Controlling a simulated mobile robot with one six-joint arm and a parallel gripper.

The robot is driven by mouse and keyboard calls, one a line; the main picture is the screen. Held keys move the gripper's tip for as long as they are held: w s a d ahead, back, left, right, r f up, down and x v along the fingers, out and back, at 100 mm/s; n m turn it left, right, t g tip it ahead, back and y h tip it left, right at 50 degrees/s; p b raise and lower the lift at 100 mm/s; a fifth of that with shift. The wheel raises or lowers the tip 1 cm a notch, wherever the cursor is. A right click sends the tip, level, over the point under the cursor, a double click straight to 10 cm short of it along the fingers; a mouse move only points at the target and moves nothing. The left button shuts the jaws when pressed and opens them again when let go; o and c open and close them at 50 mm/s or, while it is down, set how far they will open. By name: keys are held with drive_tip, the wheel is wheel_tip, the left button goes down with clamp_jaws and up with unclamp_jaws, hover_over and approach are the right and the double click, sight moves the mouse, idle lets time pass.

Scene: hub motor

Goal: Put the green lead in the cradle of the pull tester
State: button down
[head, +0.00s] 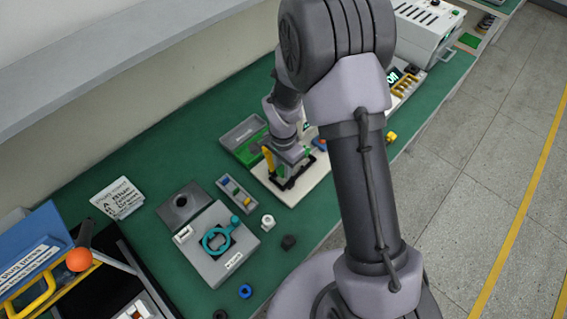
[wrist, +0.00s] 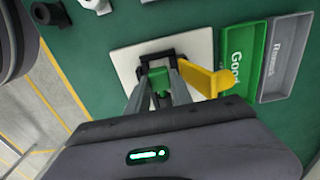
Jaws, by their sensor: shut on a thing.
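The pull tester has a white base plate (head: 299,196), a black frame and a yellow lever; its plate (wrist: 126,65) and yellow lever (wrist: 208,78) also show in the wrist view. My gripper (wrist: 159,83) is shut on the green lead (wrist: 158,77), a small green piece between its fingertips. The fingers are at the tester's black frame (wrist: 150,57), above the plate. In the head view my gripper (head: 288,165) is at the tester and partly hides it. I cannot tell whether the lead touches the cradle, which the fingers and frame hide.
A green tray marked Good (wrist: 243,62) and a grey tray (wrist: 287,55) lie beside the tester. A parts strip (head: 237,194), a grey fixture with a teal ring (head: 217,240), a white ring (head: 268,222) and a black block (head: 288,242) stand nearby on the green bench.

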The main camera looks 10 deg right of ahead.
drive_tip(key=shift+f, duration=0.8)
drive_tip(key=shift+w+f+b, duration=0.1)
drive_tip(key=shift+b, duration=0.25)
drive_tip(key=shift+f+b, duration=0.25)
drive_tip(key=shift+b, duration=0.05)
drive_tip(key=shift+f+b, duration=0.45)
drive_tip(key=shift+b, duration=0.15)
drive_tip(key=c, duration=1.1)
unclamp_jaws()
drive_tip(key=shift+o, duration=0.2)
wheel_tip(320, 180, up, 17)
drive_tip(key=p, duration=0.5)
drive_tip(key=shift+r, duration=0.2)
drive_tip(key=s+r+n+t+b, duration=0.2)
drive_tip(key=s+r+b, duration=0.1)
drive_tip(key=s+r, duration=0.4)
drive_tip(key=s+r+n+t+y+b, duration=0.2)
drive_tip(key=s+r+n+t+b, duration=0.1)
drive_tip(key=s, duration=0.9)
drive_tip(key=shift+s+r+n+t+b, duration=0.35)
drive_tip(key=shift+r+n+t+b, duration=0.05)
drive_tip(key=shift+r+n, duration=0.5)
